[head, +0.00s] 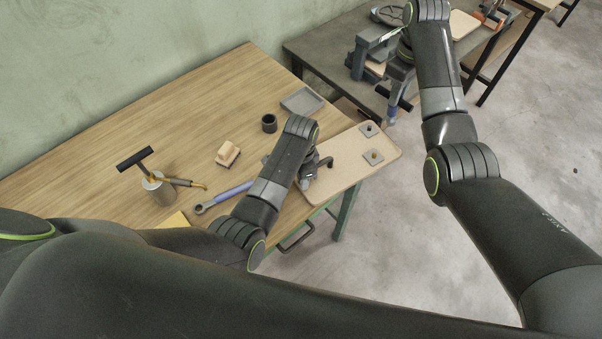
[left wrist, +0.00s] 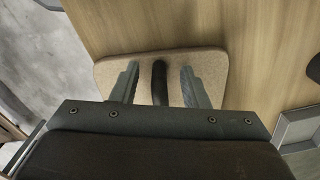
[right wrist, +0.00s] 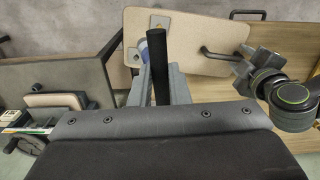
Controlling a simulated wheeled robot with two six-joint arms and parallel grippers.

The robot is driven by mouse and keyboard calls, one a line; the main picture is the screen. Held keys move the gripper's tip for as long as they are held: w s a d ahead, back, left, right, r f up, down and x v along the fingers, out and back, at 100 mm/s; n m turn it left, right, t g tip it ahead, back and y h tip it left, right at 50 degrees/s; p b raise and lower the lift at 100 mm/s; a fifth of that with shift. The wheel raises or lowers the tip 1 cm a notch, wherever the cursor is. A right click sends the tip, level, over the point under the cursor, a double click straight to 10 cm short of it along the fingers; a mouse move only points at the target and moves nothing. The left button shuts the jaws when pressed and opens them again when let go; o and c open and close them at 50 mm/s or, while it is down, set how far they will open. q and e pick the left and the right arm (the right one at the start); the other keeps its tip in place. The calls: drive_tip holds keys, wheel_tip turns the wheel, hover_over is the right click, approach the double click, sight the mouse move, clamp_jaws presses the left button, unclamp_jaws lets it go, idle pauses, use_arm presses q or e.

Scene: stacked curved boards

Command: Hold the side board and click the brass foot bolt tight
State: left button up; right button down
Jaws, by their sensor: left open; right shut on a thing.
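The tan side board (head: 345,165) lies at the right end of the wooden table. It carries two brass bolts on grey plates, one farther (head: 368,129) and one nearer (head: 373,156); I cannot tell which is the foot bolt. My left gripper (head: 318,166) is open at the board's left part. In the left wrist view its fingers (left wrist: 160,85) stand either side of a dark handle (left wrist: 159,78) on the board. My right gripper (head: 398,88) is shut on a tool with a black bar (right wrist: 160,68) and blue body (head: 391,112), held up beyond the board's right end.
A grey bench (head: 325,50) with clamps stands behind. Open floor lies at right.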

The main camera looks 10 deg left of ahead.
sight(392, 108)
use_arm(q)
clamp_jaws()
idle(0.5)
use_arm(e)
drive_tip(key=m, duration=0.1)
drive_tip(key=f+m, duration=0.1)
drive_tip(key=m, duration=0.1)
drive_tip(key=shift+f, duration=0.1)
drive_tip(key=m, duration=0.1)
drive_tip(key=f+m, duration=0.1)
drive_tip(key=m, duration=0.1)
drive_tip(key=m+y, duration=0.1)
drive_tip(key=m, duration=0.1)
drive_tip(key=shift+f, duration=0.3)
wheel_tip(392, 108, down, 2)
drive_tip(key=m, duration=0.6)
drive_tip(key=shift+s+a+m+t+y, duration=0.1)
drive_tip(key=shift+a+m+t+y, duration=0.05)
drive_tip(key=shift+m+t+y, duration=0.2)
drive_tip(key=m, duration=0.2)
drive_tip(key=f+m+t, duration=0.1)
drive_tip(key=m, duration=0.3)
drive_tip(key=shift+s+f+t, duration=0.1)
drive_tip(key=shift+f+t, duration=0.15)
drive_tip(key=shift+f, duration=0.1)
